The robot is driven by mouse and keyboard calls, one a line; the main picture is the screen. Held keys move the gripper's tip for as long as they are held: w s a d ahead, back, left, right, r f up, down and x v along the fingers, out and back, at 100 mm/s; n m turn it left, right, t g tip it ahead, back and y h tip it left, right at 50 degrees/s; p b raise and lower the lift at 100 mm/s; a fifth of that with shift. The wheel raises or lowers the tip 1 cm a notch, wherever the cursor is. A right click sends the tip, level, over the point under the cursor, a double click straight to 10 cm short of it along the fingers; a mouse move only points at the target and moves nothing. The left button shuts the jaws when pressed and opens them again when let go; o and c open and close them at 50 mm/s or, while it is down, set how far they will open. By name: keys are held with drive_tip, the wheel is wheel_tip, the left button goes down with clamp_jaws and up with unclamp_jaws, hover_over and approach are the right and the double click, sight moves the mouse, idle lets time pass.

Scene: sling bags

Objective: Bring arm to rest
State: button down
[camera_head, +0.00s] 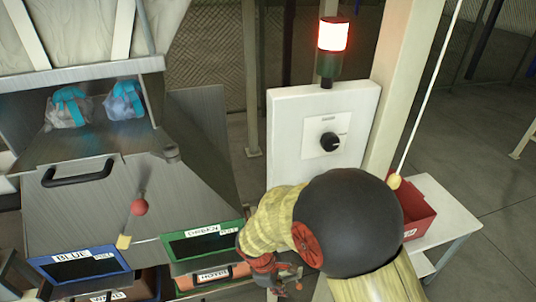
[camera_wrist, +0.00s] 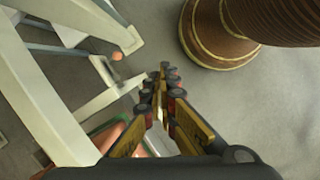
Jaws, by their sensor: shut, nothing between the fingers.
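My gripper (camera_wrist: 167,80) is shut with nothing between its fingers in the wrist view. Its fingers point out over grey floor. In the head view my gripper (camera_head: 284,277) shows small and partly cut off at the bottom, beside the green-framed bin. My arm is bent, with a large dark round joint and a pale yellow sleeve covering the lower right of the head view.
Two clear bags with blue straps (camera_head: 68,107) (camera_head: 124,101) lie in a metal hopper. A blue bin (camera_head: 82,266) and a green bin (camera_head: 203,241) stand below. A white control box (camera_head: 322,137) carries a lit red lamp (camera_head: 333,35).

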drive_tip(key=s+d+r+m+t+y, duration=0.1)
drive_tip(key=d+r+m, duration=0.4)
drive_tip(key=r, duration=0.5)
drive_tip(key=s+d+r+m+t+y, duration=0.1)
drive_tip(key=s+d+r+m+t, duration=0.2)
drive_tip(key=r, duration=0.8)
drive_tip(key=s+d+r+m+t+y, duration=0.1)
drive_tip(key=s+d+r+m+t, duration=0.1)
drive_tip(key=s+d+r+m, duration=0.5)
wheel_tip(320, 180, up, 4)
drive_tip(key=shift+s+y, duration=0.15)
drive_tip(key=shift+y, duration=0.15)
